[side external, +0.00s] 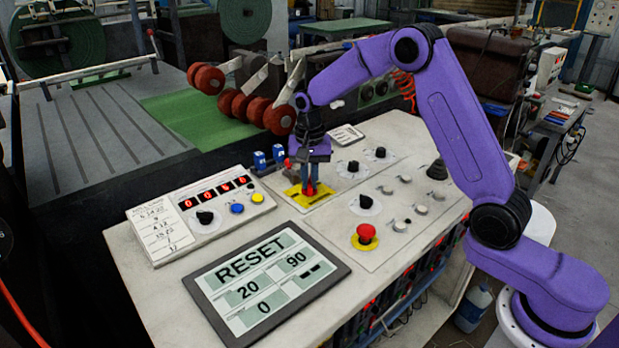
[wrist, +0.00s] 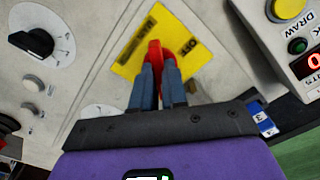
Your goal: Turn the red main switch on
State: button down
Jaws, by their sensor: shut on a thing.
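The red main switch (side external: 309,188) sits on a yellow plate (side external: 297,198) on the sloped console. In the wrist view the red switch handle (wrist: 155,55) stands between the fingertips, over the yellow plate (wrist: 128,66) with black lettering, of which "OFF" can be partly read. My gripper (side external: 310,182) points down onto the switch. In the wrist view my gripper (wrist: 160,72) is shut on the red handle, with a blue-grey finger on each side. The fingers hide part of the handle and plate.
A red emergency button (side external: 366,233) stands on the console in front of the switch. Black knobs (side external: 353,166) lie to the right, and blue switches (side external: 260,160) stand close on the left. A screen reading RESET (side external: 265,280) and a counter box (side external: 200,205) occupy the front left.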

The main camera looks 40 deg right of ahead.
aim_at(310, 181)
jog(key=shift+w+r+m, duration=0.1)
jog(key=shift+m, duration=0.6)
jog(key=c, duration=1.2)
grip_release()
jog(key=shift+o, duration=0.2)
notch_tip(310, 181, up, 17)
jog(key=shift+r, duration=0.2)
jog(key=s+a+f+n, duration=0.2)
jog(key=s+a+n, duration=0.25)
jog(key=s, duration=0.35)
jog(key=s+a+f+n, duration=0.1)
jog(key=s+a+n, duration=0.2)
jog(key=s+n, duration=0.4)
jog(key=s+d+f+n, duration=0.2)
jog(key=s+n, duration=0.1)
jog(key=s, duration=0.5)
jog(key=s+d+f+n, duration=0.2)
jog(key=s+f+n, duration=0.1)
jog(key=s, duration=0.5)
jog(key=s+d+f+n, duration=0.2)
jog(key=s+n, duration=0.2)
jog(key=s, duration=0.4)
jog(key=shift+d+f, duration=0.15)
jog(key=shift+d, duration=0.2)
